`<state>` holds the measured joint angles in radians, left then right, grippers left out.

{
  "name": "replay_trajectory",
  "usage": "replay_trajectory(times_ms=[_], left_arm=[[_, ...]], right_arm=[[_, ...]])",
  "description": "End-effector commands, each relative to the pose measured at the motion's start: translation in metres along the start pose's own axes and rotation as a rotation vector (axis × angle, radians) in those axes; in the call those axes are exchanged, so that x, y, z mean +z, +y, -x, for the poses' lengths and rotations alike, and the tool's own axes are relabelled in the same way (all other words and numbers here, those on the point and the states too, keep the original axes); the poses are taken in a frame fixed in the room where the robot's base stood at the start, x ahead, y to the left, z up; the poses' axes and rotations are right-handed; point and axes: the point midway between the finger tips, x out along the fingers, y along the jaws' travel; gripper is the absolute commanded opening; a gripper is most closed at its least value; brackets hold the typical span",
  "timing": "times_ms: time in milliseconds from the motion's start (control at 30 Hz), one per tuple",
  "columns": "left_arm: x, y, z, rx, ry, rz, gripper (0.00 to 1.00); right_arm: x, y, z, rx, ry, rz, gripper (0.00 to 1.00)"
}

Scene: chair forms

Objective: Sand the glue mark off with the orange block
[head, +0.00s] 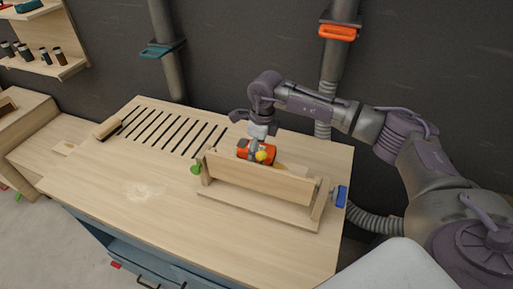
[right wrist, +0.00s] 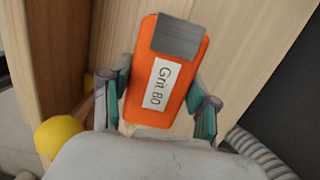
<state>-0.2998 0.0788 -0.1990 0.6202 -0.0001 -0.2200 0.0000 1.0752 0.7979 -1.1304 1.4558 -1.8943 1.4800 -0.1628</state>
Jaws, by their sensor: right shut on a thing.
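The orange block (head: 243,147), a sanding block, is behind the long upright board of a wooden frame (head: 262,183) on the bench in the head view. In the right wrist view the block (right wrist: 185,65) shows a white label reading "Grit 80" and a grey patch at its far end. My right gripper (head: 257,147) comes down on it from above. Its teal fingers (right wrist: 160,100) are shut on the block's two sides. A pale smudge (head: 138,191) marks the bench top left of the frame; I cannot tell whether it is the glue mark. My left gripper is not in view.
A yellow ball-shaped knob (right wrist: 58,138) is close beside the gripper. The frame has a green knob (head: 196,169) on its left and a blue one (head: 341,196) on its right. A brush (head: 108,128) lies beside the slots. The bench's left front is clear.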

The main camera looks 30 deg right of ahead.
Motion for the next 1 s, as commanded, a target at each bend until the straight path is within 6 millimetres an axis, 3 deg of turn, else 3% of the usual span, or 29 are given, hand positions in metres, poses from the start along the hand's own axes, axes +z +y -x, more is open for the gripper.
replay_trajectory(times_ms=[467, 1000], left_arm=[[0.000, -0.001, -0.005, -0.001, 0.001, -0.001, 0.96], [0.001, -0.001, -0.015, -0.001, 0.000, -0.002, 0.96]], right_arm=[[0.002, 0.000, -0.005, 0.000, -0.001, 0.000, 0.32], [0.027, 0.000, -0.007, 0.000, 0.000, 0.000, 0.32]])
